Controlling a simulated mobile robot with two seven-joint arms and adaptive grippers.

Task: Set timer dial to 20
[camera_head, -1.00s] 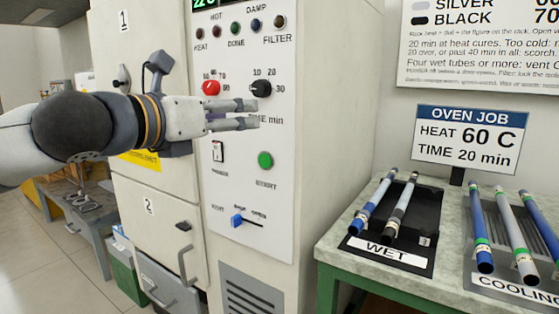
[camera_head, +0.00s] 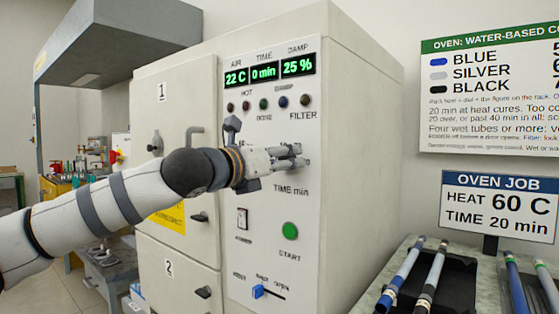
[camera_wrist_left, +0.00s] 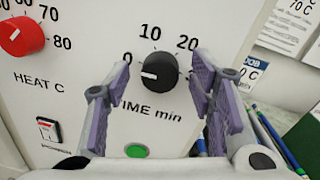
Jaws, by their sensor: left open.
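The black timer dial (camera_wrist_left: 159,72) is on the oven's front panel, above the words TIME min. Its white pointer mark points left, near the 0 of its scale. The oven's display (camera_head: 265,72) reads 0 min under TIME. My left gripper (camera_wrist_left: 163,76) is open, with one finger on each side of the dial in the wrist view. I cannot tell whether the fingers touch it. In the head view my left gripper (camera_head: 300,156) hides the dial. My right gripper is not in view.
The red heat dial (camera_wrist_left: 16,36) is left of the timer dial. The OVEN JOB sign (camera_head: 499,206) says TIME 20 min. A tray with tubes stands at right.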

